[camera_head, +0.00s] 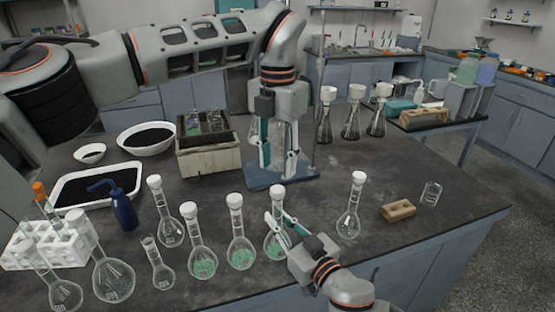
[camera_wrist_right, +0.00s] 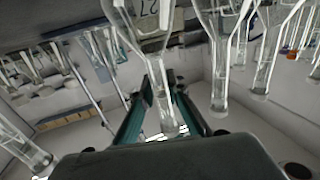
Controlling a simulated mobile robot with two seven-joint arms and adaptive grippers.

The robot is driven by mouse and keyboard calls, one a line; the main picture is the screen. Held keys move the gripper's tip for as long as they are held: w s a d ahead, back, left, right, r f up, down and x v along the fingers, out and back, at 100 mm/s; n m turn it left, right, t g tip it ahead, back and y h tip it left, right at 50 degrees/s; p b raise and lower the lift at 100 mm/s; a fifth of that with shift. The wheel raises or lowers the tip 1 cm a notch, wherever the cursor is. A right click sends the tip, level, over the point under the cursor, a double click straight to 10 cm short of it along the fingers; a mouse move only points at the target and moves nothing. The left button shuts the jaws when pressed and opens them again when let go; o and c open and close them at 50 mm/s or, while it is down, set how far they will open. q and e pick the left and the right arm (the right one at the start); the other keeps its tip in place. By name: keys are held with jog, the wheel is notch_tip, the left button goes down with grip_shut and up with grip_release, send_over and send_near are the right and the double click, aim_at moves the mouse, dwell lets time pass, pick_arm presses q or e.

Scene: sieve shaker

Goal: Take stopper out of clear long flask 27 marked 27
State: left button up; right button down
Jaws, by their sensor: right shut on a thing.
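The clear long flask 27 (camera_head: 277,241) stands in the front row, with green contents and a white stopper (camera_head: 277,191) on top. In the right wrist view the flask (camera_wrist_right: 150,38) appears upside down, with a partly cut-off mark that looks like 27. My right gripper (camera_head: 280,219) reaches in from the lower right and is shut on the flask's neck, below the stopper. Its fingers (camera_wrist_right: 160,108) show on both sides of the neck. My left gripper (camera_head: 279,168) points down above the blue stand base, its fingers apart, away from the flask.
Similar stoppered flasks stand close by on the left (camera_head: 239,253) and right (camera_head: 350,224). A blue wash bottle (camera_head: 124,212), black-filled trays and a beige box (camera_head: 208,163) are further left. A wooden block (camera_head: 398,210) and beaker (camera_head: 431,194) lie right. Bare tabletop surrounds them.

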aim_at(278, 189)
pick_arm(q)
jog(key=m, duration=0.5)
jog(key=shift+m, duration=0.3)
jog(key=m, duration=1)
jog(key=shift+m, duration=0.3)
jog(key=shift+f, duration=4)
grip_shut()
